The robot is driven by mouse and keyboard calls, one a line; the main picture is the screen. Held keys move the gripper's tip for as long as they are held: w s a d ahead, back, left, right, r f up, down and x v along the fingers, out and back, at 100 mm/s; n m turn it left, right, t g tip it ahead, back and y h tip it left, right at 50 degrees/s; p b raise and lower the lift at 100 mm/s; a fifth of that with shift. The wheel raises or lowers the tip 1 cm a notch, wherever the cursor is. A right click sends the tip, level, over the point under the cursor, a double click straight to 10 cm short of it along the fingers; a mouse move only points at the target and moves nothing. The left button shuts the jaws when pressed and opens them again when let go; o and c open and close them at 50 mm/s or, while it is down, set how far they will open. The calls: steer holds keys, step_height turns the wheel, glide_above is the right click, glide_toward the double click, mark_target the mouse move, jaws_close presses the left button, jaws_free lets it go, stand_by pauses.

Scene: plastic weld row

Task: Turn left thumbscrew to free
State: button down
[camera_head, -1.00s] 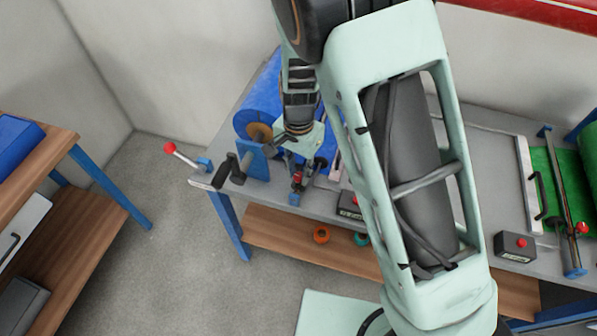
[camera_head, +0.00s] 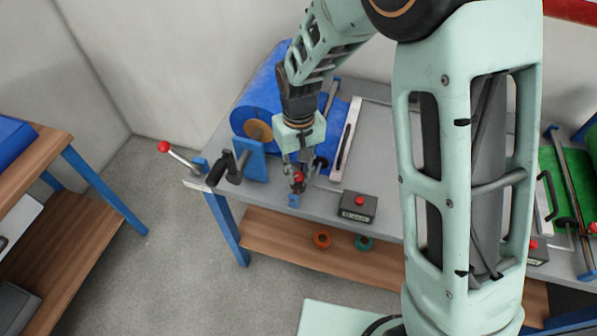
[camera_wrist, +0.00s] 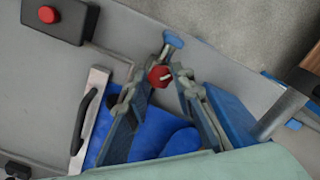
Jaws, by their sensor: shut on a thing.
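The left thumbscrew is a small red knob (camera_head: 299,177) beside a blue end bracket (camera_head: 293,200) at the front edge of the grey bench. In the wrist view the red thumbscrew (camera_wrist: 159,76) has a pale mark on top and sits between my fingertips, with the blue bracket (camera_wrist: 173,39) just beyond. My gripper (camera_head: 297,173) reaches down from above. In the wrist view my gripper (camera_wrist: 162,80) is shut on the thumbscrew, one finger on each side. The contact itself is partly hidden in the head view.
A blue roll (camera_head: 262,108) lies behind my gripper, and a lever with a red ball (camera_head: 164,147) sticks out at the left. A dark box with a red button (camera_head: 358,205) stands to the right. Orange (camera_head: 322,240) and green (camera_head: 363,242) rings lie on the lower shelf.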

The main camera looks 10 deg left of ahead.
mark_target(299, 175)
steer(key=n, duration=0.3)
steer(key=shift+n, duration=2.2)
steer(key=c, duration=1.7)
jaws_free()
steer(key=shift+o, duration=0.2)
step_height(299, 175, up, 12)
